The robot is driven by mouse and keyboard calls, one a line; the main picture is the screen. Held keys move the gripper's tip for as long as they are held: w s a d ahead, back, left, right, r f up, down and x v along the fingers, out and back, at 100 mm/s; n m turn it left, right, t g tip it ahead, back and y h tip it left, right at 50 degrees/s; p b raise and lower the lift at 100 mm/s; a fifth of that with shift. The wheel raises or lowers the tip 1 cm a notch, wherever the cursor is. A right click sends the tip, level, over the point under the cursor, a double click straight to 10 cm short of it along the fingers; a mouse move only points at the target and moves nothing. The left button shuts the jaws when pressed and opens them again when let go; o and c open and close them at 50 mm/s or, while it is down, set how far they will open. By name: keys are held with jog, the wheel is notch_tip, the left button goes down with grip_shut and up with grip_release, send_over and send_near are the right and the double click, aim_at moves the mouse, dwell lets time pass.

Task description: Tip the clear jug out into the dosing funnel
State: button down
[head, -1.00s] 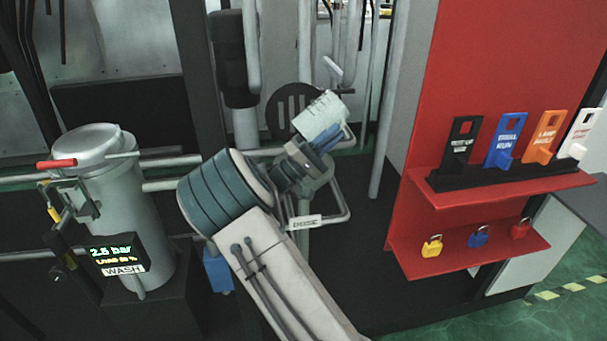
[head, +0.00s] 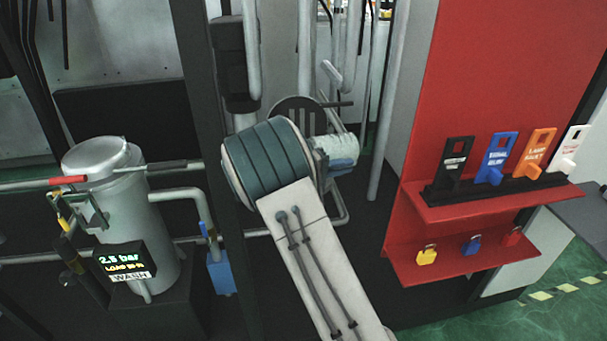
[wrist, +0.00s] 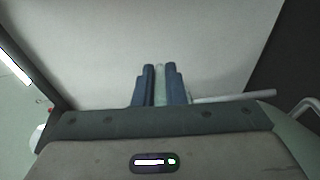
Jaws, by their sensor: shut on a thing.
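The clear jug (head: 333,153) is pale and see-through, in the head view just right of my arm's dark round joint, strongly tilted and partly covered by it. My gripper (head: 343,168) shows as a bit of blue finger beside the jug. In the wrist view my gripper's two blue fingers (wrist: 161,85) are close together with a thin clear strip of the jug (wrist: 160,86) between them. The funnel is hidden behind my arm and the jug. I cannot see whether anything is flowing from the jug.
A grey lidded vessel (head: 110,215) with a display (head: 124,262) stands left. A dark slotted disc (head: 290,108) and pipes are behind the jug. A red panel (head: 490,80) with shelves, tags and padlocks stands right. A blue box (head: 221,273) is low, left of my arm.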

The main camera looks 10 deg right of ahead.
aim_at(352, 156)
jog(key=shift+d+r+y+p, duration=0.15)
jog(key=shift+d+y+p, duration=0.1)
jog(key=shift+y+p, duration=0.4)
jog(key=shift+w+d+r+y, duration=0.2)
jog(key=shift+d+y, duration=0.15)
jog(key=shift+d, duration=0.15)
jog(key=shift+d+r+g+y+p, duration=0.4)
jog(key=shift+y+p, duration=0.6)
jog(key=y+p, duration=0.2)
jog(key=r+y+p, duration=0.1)
jog(key=p, duration=0.1)
jog(key=shift+g+y, duration=0.3)
jog(key=shift+y, duration=0.1)
jog(key=p, duration=0.1)
jog(key=y+p, duration=0.1)
jog(key=shift+d+r+y+p, duration=0.1)
jog(key=shift+r+y+p, duration=0.1)
jog(key=shift+y+p, duration=0.15)
jog(key=shift+w+d+f+g+y+p, duration=0.15)
jog(key=shift+d+f+g+y+p, duration=0.35)
jog(key=shift+y+p, duration=0.5)
jog(key=shift+w+d+f+g+y+p, duration=0.15)
jog(key=shift+d+y+p, duration=0.25)
jog(key=shift+y+p, duration=0.5)
jog(key=shift+w+d+r+g+y+p, duration=0.1)
jog(key=shift+d+y+p, duration=0.35)
jog(key=shift+y+p, duration=0.4)
jog(key=shift+w+d+f+g+y+p, duration=0.15)
jog(key=shift+d+y+p, duration=0.25)
jog(key=shift+y+p, duration=0.5)
